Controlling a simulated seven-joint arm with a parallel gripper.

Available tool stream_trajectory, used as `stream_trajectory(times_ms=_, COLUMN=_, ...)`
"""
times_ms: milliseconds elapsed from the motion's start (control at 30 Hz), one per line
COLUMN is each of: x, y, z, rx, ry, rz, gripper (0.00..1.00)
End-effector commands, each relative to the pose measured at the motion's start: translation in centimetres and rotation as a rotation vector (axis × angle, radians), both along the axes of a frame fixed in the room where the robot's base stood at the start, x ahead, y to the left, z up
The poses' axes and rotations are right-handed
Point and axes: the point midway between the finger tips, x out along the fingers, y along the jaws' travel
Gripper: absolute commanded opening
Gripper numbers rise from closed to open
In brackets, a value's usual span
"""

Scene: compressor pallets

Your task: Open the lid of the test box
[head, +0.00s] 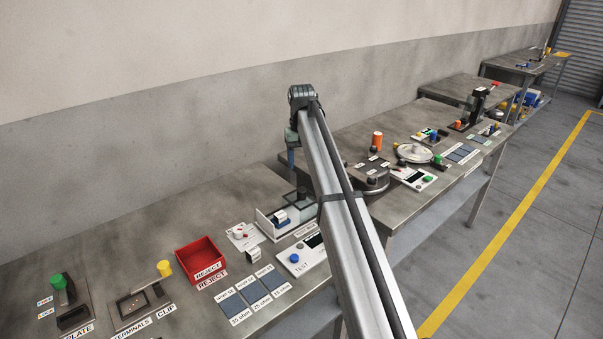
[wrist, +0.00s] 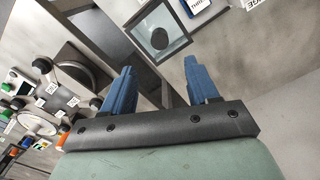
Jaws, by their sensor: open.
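The test box (head: 268,228) is a small white-walled box on the near bench, behind the white TEST panel (head: 292,259). A clear, dark-framed pane (head: 299,201), apparently its lid, shows at its right end, partly covered by my arm. The pane also shows at the top of the wrist view (wrist: 146,40), with a dark disc seen through it. I cannot tell whether the lid is shut. My gripper (head: 291,163) is above the bench, behind the box. In the wrist view its two blue fingers (wrist: 157,78) are apart and empty, clear of the pane.
A red REJECT bin (head: 200,262) and blue sorting pads (head: 254,291) are on the near bench, left of the TEST panel. A dark round fixture (head: 369,178) and an orange cylinder (head: 377,141) stand on the farther bench. A wall runs behind the benches.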

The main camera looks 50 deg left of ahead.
Motion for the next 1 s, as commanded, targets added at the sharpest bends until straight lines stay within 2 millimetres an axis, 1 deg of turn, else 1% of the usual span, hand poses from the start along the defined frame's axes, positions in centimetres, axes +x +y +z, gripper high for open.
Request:
stream_trajectory(times_ms=33, x=0.0, y=0.1, z=0.6, rx=0.001, ry=0.0, rz=0.0, gripper=0.59)
stream_trajectory(times_ms=100, x=0.0, y=0.1, z=1.3, rx=0.001, ry=0.0, rz=0.0, gripper=0.59)
stream_trajectory(times_ms=300, x=0.0, y=0.0, z=2.2, rx=0.0, ry=0.0, rz=0.0, gripper=0.59)
stream_trajectory(times_ms=867, x=0.0, y=0.0, z=2.2, rx=0.0, ry=0.0, rz=0.0, gripper=0.59)
stream_trajectory(times_ms=933, x=0.2, y=-0.3, z=2.0, rx=0.0, ry=0.0, rz=-0.003, gripper=0.59)
stream_trajectory(times_ms=1000, x=0.9, y=-1.1, z=1.4, rx=-0.001, ry=0.0, rz=-0.014, gripper=0.59)
